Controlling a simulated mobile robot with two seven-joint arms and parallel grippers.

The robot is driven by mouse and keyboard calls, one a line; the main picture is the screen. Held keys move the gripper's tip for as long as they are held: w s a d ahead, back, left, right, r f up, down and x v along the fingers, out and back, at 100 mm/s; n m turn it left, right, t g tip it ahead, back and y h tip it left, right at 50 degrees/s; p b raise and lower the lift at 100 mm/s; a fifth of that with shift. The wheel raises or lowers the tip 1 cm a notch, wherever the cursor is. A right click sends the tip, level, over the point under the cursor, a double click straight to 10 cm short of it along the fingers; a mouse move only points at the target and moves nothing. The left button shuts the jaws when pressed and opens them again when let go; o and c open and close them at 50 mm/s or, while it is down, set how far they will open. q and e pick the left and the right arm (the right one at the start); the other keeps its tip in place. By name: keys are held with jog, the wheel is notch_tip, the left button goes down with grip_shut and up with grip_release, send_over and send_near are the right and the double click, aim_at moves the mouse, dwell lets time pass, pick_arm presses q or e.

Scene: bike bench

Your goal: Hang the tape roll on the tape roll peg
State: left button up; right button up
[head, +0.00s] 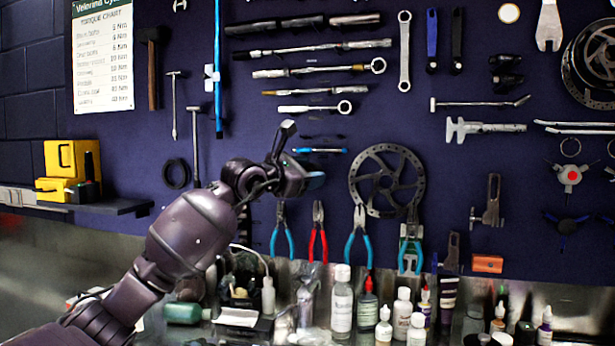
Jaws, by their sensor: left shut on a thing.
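My left gripper (291,170) is raised in front of the pegboard, left of the brake disc and above the pliers. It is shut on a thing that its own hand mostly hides. A small blue patch at the hand's right edge looks like part of the tape roll (315,181), but its shape is hard to make out. I cannot pick out the tape roll peg; the hand may cover it. My right gripper is not in view.
A brake disc (387,181) hangs right of the hand. Pliers with red handles (318,235) hang below it. Several bottles, one tall and clear (341,302), crowd the bench.

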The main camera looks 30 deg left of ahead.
pick_arm(q)
jog(key=shift+w+a+f+b, duration=0.2)
jog(key=shift+w+b, duration=0.1)
jog(key=shift+w, duration=0.35)
jog(key=shift+w+a+f+b, duration=0.15)
jog(key=shift+w+b, duration=0.25)
jog(key=shift+w, duration=0.4)
jog(key=shift+w+a+b, duration=0.2)
jog(key=shift+w+b, duration=0.15)
jog(key=shift+w, duration=0.4)
jog(key=shift+w+a, duration=0.1)
